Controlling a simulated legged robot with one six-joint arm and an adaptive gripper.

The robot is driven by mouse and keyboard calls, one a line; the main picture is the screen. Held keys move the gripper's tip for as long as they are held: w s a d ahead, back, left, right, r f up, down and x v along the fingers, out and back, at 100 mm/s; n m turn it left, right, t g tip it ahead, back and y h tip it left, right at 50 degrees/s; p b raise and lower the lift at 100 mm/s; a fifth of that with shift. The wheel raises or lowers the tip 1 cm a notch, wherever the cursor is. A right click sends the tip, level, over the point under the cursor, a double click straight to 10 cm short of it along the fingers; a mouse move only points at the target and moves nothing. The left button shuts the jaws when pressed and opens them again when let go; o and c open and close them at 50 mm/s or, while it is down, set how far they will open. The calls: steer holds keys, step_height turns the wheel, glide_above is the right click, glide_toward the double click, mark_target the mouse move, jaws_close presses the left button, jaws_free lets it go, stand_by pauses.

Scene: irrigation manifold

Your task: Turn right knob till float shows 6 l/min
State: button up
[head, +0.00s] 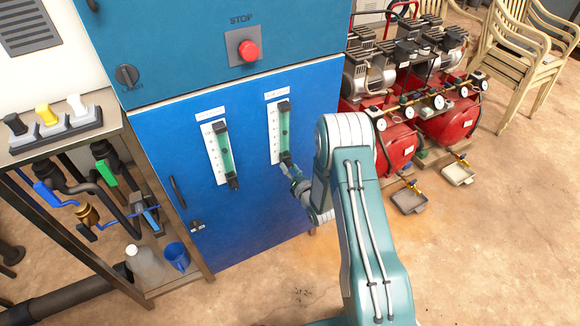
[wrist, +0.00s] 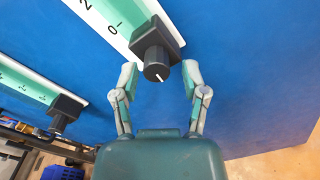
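The right flow meter (head: 284,135), a green tube with a white scale, is on the blue cabinet door. Its numbers and float are too small to read in the head view. In the wrist view its scale (wrist: 118,22) shows 0 and 2, with no float visible. The right knob (wrist: 156,66) is black and round with a white mark, below the scale. My gripper (wrist: 158,74) is open, one finger on each side of the knob, with blue gaps showing between. In the head view my gripper (head: 296,180) is at the meter's lower end.
The left flow meter (head: 222,155) hangs beside it; its knob (wrist: 65,110) shows at left in the wrist view. A red stop button (head: 249,50) is above. A pipe rack (head: 70,150) stands left, red compressors (head: 440,110) right. The floor between is mostly clear.

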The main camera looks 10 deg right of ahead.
steer(key=shift+w+r, duration=0.1)
steer(key=shift+r, duration=0.15)
steer(key=shift+d, duration=0.1)
steer(key=shift+s, duration=0.3)
steer(key=v, duration=1.1)
steer(key=shift+s, duration=0.2)
steer(key=shift+d+f, duration=0.1)
steer(key=shift+f, duration=0.05)
